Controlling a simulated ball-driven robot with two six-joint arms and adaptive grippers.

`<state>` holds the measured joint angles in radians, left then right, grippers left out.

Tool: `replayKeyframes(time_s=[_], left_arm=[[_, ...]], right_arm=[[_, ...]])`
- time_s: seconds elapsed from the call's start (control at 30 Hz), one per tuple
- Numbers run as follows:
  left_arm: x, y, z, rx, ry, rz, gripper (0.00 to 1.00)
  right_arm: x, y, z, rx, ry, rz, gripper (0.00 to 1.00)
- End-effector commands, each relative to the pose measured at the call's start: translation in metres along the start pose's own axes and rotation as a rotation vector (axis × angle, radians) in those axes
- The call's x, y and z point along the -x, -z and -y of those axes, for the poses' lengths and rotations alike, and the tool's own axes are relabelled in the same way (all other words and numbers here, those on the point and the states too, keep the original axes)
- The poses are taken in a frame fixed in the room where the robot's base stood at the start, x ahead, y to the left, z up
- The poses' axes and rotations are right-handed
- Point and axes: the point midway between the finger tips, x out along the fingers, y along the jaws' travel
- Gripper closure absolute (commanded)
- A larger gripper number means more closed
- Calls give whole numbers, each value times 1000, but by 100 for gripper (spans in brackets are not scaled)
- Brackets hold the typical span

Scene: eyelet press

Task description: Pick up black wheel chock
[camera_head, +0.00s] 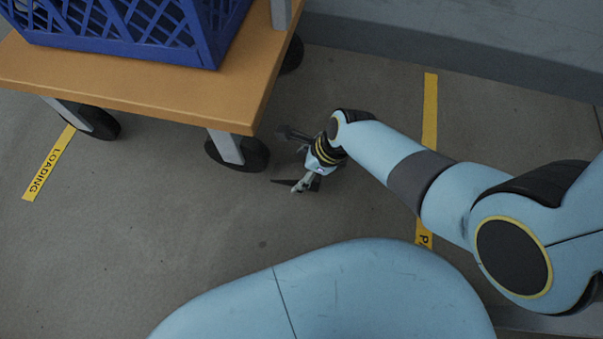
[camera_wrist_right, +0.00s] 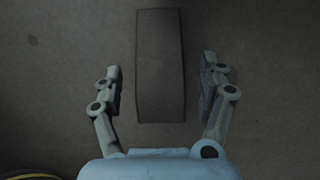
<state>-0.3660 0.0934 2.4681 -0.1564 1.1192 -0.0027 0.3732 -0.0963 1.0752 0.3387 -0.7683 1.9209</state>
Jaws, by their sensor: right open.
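The black wheel chock (camera_wrist_right: 160,65) lies on the floor in the right wrist view, a long dark block between the two fingers. My right gripper (camera_wrist_right: 160,85) is open, with a finger on each side of the chock and a gap visible on both sides. In the head view my right gripper (camera_head: 299,172) is low near the floor, beside the cart's front wheel. A dark tip of the chock (camera_head: 282,181) shows there at the fingers; the rest is hidden by the gripper. My left gripper is not in view.
A wooden-topped cart (camera_head: 140,88) with black wheels (camera_head: 240,155) stands at the upper left, close to my right gripper. It carries a blue crate (camera_head: 120,45). Yellow floor strips (camera_head: 430,110) mark the concrete. A grey wall runs along the back right. The floor at left front is clear.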

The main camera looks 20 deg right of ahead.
Motion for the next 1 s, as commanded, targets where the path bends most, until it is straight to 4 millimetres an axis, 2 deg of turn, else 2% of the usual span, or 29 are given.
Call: replayKeyframes(time_s=[0.13,0.17,0.67,1.0], left_arm=[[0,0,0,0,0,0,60],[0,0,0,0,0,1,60],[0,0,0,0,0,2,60],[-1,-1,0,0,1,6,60]], right_arm=[[0,0,0,0,1,1,25],[0,0,0,0,1,1,28],[0,0,0,0,0,0,93],[1,-1,0,0,1,1,95]])
